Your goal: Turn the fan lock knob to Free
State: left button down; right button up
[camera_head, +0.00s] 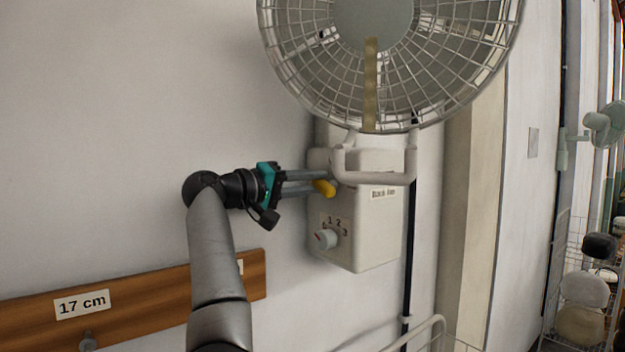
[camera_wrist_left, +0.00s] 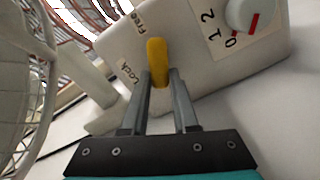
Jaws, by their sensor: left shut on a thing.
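The fan lock knob (camera_head: 324,188) is a small yellow lever on the left side of the white fan housing (camera_head: 370,230). My left gripper (camera_head: 316,182) comes in from the left, its fingers at the knob. In the left wrist view the two fingers (camera_wrist_left: 160,90) lie on either side of the yellow knob (camera_wrist_left: 157,58) and are shut on it. The "Free" label (camera_wrist_left: 139,20) is above and left of the knob, the "Lock" label (camera_wrist_left: 127,72) to its left. I cannot tell exactly which label the knob points at. My right gripper is not in view.
The caged fan head (camera_head: 390,60) hangs above the housing on a white bracket (camera_head: 375,178). A speed dial (camera_head: 326,238) sits below the lock knob. A wooden rail (camera_head: 140,305) marked "17 cm" runs along the wall at lower left. The wall left of my arm is clear.

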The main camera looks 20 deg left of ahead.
pick_arm(q)
jog(key=n, duration=0.5)
jog(key=shift+a+f, duration=0.1)
jog(key=shift+f, duration=0.3)
jog(key=shift+n, duration=0.3)
jog(key=c, duration=0.7)
grip_release()
jog(key=b+v, duration=0.5)
jog(key=v, duration=1)
jog(key=shift+s, duration=0.15)
jog(key=shift+f, duration=0.15)
